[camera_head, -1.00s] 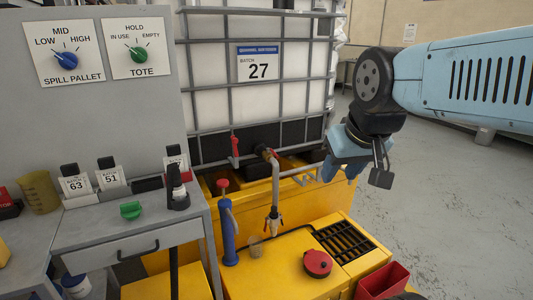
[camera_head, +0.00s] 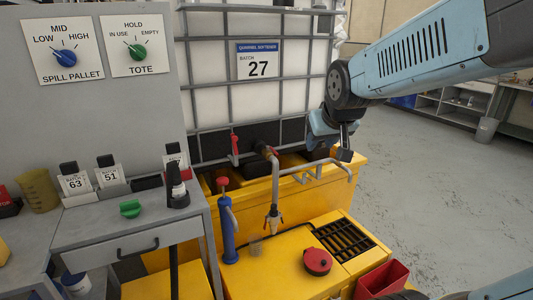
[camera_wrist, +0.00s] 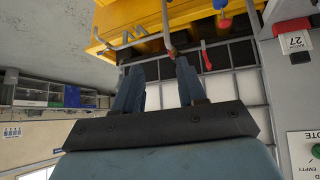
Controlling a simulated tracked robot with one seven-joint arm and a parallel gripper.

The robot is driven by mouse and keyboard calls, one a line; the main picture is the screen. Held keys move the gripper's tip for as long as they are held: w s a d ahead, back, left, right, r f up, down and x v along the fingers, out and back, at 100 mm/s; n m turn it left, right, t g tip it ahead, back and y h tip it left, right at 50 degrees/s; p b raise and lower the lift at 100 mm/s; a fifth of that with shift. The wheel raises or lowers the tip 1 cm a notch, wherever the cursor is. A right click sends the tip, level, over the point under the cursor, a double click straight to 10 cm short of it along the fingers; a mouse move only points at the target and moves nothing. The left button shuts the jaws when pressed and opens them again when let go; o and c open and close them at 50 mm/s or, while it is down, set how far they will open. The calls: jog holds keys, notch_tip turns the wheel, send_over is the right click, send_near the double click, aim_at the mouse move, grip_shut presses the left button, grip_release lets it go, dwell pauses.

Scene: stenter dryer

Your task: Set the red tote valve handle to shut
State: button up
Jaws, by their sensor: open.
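The red tote valve handle (camera_head: 235,145) stands upright low on the front of the caged white tote (camera_head: 215,70), left of the black outlet and grey pipe. In the wrist view, the handle (camera_wrist: 206,56) shows beyond the fingers, to their right. My gripper (camera_head: 344,152) is to the right of the handle, in front of the tote's right corner and apart from the handle. Its two fingers (camera_wrist: 160,65) are spread with nothing between them in the wrist view.
A grey pipe (camera_head: 275,185) with a bent arm projects in front of the tote above the yellow pallet (camera_head: 285,262). A blue hand pump (camera_head: 228,235) with a red top stands near it. A grey desk (camera_head: 90,222) is at left; open floor (camera_head: 440,190) lies right.

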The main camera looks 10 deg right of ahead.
aim_at(275, 152)
jog(key=w+d+f+n+t, duration=0.1)
jog(key=w+f+t, duration=0.25)
jog(key=w, duration=0.85)
jog(key=w+d+f+n+t, duration=0.15)
jog(key=w+f, duration=0.35)
jog(key=w, duration=0.7)
jog(key=w+f+n+t+y, duration=0.15)
jog(key=w+f, duration=0.25)
jog(key=f, duration=0.4)
jog(key=w+f+t+y, duration=0.25)
jog(key=w+f, duration=0.25)
jog(key=f, duration=0.4)
jog(key=shift+t+h, duration=0.3)
jog(key=shift+t, duration=0.1)
jog(key=w+a, duration=0.1)
jog(key=w, duration=0.8)
jog(key=w+a, duration=0.1)
jog(key=w, duration=0.3)
jog(key=shift+w+a, duration=0.2)
jog(key=shift+a, duration=0.1)
jog(key=shift+r, duration=0.1)
grip_shut()
